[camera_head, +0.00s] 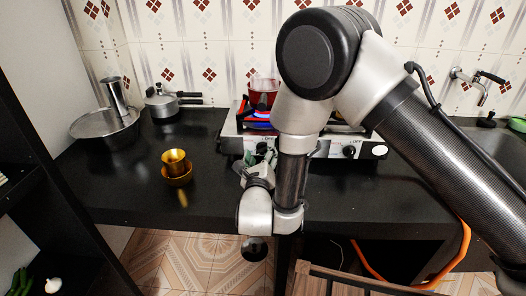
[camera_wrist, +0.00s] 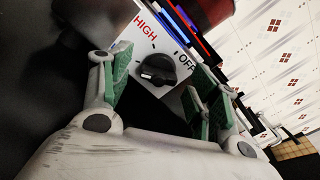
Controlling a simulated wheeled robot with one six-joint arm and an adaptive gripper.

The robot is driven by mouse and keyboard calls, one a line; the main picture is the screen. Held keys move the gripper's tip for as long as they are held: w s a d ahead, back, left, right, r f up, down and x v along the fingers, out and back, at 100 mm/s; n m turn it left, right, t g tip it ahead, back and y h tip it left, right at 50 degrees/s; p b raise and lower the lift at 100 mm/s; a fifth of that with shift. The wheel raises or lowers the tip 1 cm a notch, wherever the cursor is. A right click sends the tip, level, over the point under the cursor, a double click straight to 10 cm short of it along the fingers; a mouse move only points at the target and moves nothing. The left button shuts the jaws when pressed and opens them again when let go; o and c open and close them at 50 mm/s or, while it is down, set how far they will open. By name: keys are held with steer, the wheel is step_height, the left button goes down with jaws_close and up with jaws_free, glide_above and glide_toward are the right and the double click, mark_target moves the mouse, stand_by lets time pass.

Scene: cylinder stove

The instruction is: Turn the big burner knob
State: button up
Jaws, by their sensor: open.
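The stove (camera_head: 231,131) stands on the black counter, with a lit blue flame (camera_head: 258,125) under a red pot (camera_head: 263,93) at its left burner. A black round knob (camera_wrist: 158,70) sits on the white front panel between the printed words HIGH and OFF. My gripper (camera_wrist: 161,78) is open, with its green-padded fingers on either side of this knob; I cannot tell whether they touch it. The right knob (camera_head: 349,151) shows uncovered.
A gold cup and bowl (camera_head: 177,168) stand on the counter to the left. A metal basin (camera_head: 104,128) and a lidded pan (camera_head: 161,103) stand farther back. The sink (camera_head: 495,150) is at the right. The front left counter is clear.

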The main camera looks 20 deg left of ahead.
steer(key=shift+x, duration=1.1)
steer(key=c, duration=1)
